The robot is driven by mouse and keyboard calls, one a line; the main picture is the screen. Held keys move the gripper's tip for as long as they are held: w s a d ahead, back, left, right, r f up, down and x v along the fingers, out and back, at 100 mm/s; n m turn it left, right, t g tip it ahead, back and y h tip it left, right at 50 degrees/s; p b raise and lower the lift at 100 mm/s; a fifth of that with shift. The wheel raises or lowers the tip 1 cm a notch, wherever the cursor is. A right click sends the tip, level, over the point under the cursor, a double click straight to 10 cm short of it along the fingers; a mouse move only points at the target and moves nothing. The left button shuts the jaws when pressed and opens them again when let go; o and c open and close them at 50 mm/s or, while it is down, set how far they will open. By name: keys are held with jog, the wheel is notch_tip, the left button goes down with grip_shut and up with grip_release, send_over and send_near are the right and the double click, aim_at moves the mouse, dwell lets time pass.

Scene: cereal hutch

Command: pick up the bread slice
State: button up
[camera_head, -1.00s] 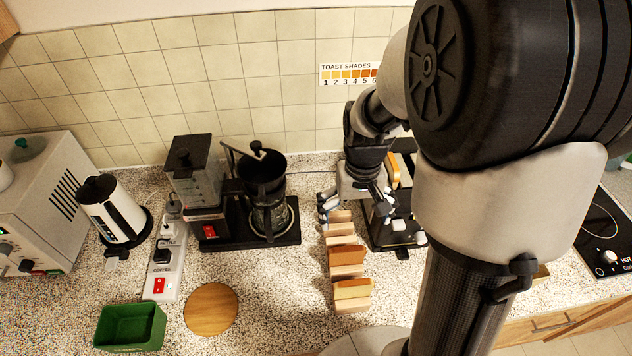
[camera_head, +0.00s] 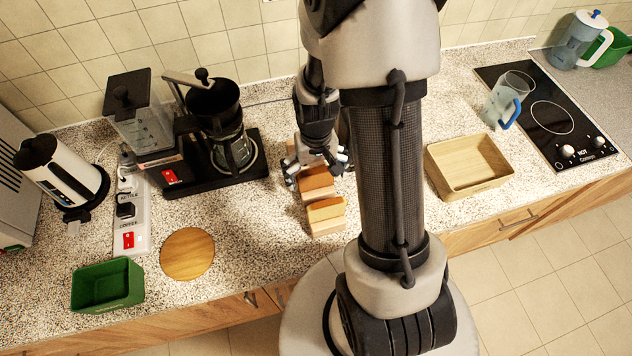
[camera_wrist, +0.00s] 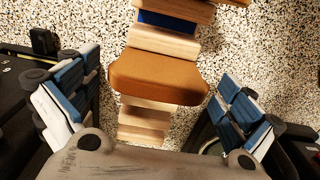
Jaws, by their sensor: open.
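A golden-brown bread slice (camera_wrist: 158,77) stands edge-up in a pale wooden rack (camera_wrist: 160,42) in the wrist view. My gripper (camera_wrist: 155,98) is open, with one blue-and-grey finger on each side of the slice and a visible gap on both sides. In the head view my gripper (camera_head: 316,168) is at the far part of the rack (camera_head: 329,228) and hides some of it. A brown slice (camera_head: 325,209) shows at the rack's near end, and another brown top (camera_head: 317,180) is close by the gripper.
A coffee maker (camera_head: 225,140) stands left of the rack, with a power strip (camera_head: 131,210), round wooden board (camera_head: 187,254) and green bin (camera_head: 107,284) further left. A wooden box (camera_head: 468,166), clear jug (camera_head: 505,103) and hob (camera_head: 550,115) are to the right.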

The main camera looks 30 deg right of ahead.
notch_tip(320, 180, down, 2)
jog(key=shift+f, duration=0.1)
jog(key=c, duration=0.7)
